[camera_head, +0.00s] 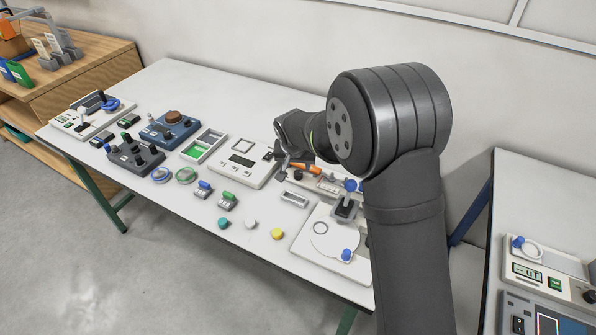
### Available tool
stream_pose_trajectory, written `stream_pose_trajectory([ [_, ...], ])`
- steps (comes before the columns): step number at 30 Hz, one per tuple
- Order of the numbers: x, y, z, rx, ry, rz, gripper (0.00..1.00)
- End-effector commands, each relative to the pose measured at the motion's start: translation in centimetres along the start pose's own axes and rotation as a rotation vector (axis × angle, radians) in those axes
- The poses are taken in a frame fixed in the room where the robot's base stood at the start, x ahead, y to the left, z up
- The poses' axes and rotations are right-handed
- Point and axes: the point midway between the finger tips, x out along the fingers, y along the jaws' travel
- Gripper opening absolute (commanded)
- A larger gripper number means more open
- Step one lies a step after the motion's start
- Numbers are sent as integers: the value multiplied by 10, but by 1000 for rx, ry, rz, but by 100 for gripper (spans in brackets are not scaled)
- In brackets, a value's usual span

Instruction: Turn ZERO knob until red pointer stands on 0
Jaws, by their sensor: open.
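My gripper (282,166) hangs over the middle of the white table, at the right end of a pale instrument (240,162) with a dark display. My wrist and forearm cover much of the table's right part. The jaws are small here and partly hidden by my own wrist; they are open, and I see nothing held. Just right of the gripper is a pale unit (328,186) with a dark knob (298,175) on its left part, partly hidden by my arm. I cannot read a ZERO label or make out a red pointer, so I cannot tell which knob is the ZERO knob.
An orange-handled item (305,167) lies close to the gripper. A white plate device (318,262) with blue knobs stands at the front right. Teal, white and yellow (277,234) discs lie near the front edge. Control boxes fill the left. A second table (540,200) stands at the right.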

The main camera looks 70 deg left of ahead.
Motion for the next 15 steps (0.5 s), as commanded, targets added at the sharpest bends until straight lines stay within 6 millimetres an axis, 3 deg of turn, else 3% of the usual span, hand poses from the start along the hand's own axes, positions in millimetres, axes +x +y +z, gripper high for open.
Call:
stream_pose_trajectory([
  [6,39,1,0,0,-1,1,48],
  [15,60,0,0,0,0,0,48],
])
